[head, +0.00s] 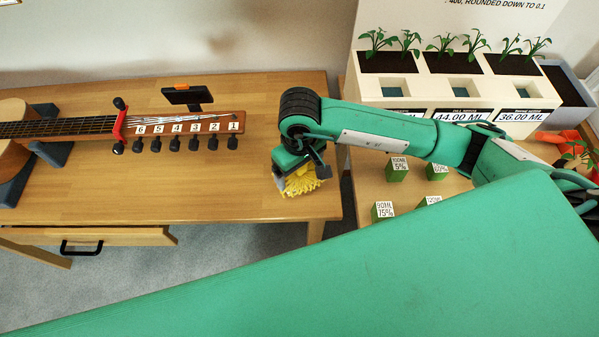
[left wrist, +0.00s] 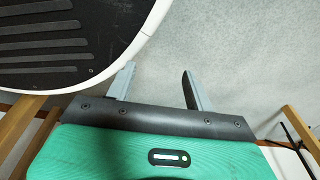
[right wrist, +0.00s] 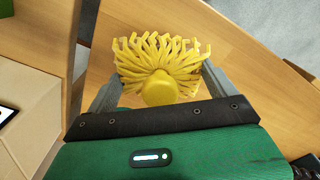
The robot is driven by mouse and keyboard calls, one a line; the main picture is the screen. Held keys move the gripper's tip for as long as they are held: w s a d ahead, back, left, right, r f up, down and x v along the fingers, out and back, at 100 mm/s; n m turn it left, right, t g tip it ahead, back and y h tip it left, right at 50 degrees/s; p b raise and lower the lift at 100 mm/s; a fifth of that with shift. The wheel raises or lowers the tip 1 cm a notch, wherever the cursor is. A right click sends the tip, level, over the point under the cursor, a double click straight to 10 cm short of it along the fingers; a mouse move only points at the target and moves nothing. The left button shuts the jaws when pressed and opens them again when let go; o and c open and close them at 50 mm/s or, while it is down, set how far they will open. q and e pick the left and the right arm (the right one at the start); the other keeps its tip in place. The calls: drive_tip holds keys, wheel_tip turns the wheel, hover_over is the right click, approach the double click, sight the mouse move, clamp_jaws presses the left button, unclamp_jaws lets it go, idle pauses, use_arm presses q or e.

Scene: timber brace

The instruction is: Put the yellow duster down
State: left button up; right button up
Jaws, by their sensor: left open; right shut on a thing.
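The yellow duster (head: 299,181) has shaggy yellow strands and a rounded yellow knob. It is at the right end of the wooden table (head: 250,120), partly hidden by my right gripper (head: 303,170) in the head view. The right wrist view shows the duster (right wrist: 160,62) between the two fingers of my right gripper (right wrist: 158,88), which is shut on it. I cannot tell whether the duster touches the tabletop. My left gripper (left wrist: 158,82) is open and empty in the left wrist view, over grey floor; it is not in the head view.
A guitar (head: 60,128) lies on dark supports at the table's left, with numbered pegs. An open drawer (head: 90,237) sticks out below. To the right, another table holds green cubes (head: 397,169) and a white planter (head: 455,95). The tabletop between guitar and duster is clear.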

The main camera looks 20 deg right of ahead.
sight(300, 176)
wheel_tip(300, 176, down, 2)
drive_tip(key=shift+f, duration=0.55)
drive_tip(key=o, duration=0.9)
drive_tip(key=shift+c, duration=0.2)
use_arm(q)
drive_tip(key=shift+r, duration=0.15)
